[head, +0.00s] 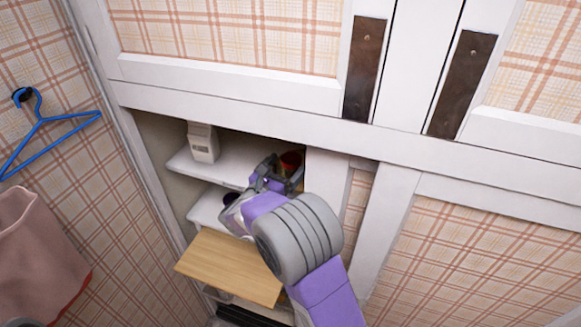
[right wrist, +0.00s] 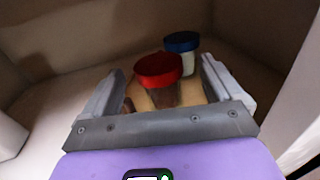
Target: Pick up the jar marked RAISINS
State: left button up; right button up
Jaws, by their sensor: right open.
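A jar with a red lid (right wrist: 158,72) stands upright between the fingers of my open right gripper (right wrist: 162,66) in the right wrist view. Its lower part is partly hidden by the gripper body, and I cannot read any label. Its red lid also shows in the head view (head: 291,160), just beyond the gripper (head: 279,174). A second jar with a blue lid (right wrist: 182,42) and a pale body stands behind it to the right, partly hidden. I cannot tell from lettering which jar is marked RAISINS. My left gripper is not in view.
My right arm reaches into a cupboard with white shelves (head: 222,172). A white carton (head: 203,142) stands on the upper shelf, left of the gripper. A wooden board (head: 225,262) juts out below. A white upright panel (head: 325,180) is close on the right.

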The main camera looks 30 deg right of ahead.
aim_at(292, 158)
jog(key=x, duration=0.4)
jog(key=shift+w+a, duration=0.1)
jog(key=c, duration=1.2)
jog(key=shift+r, duration=0.1)
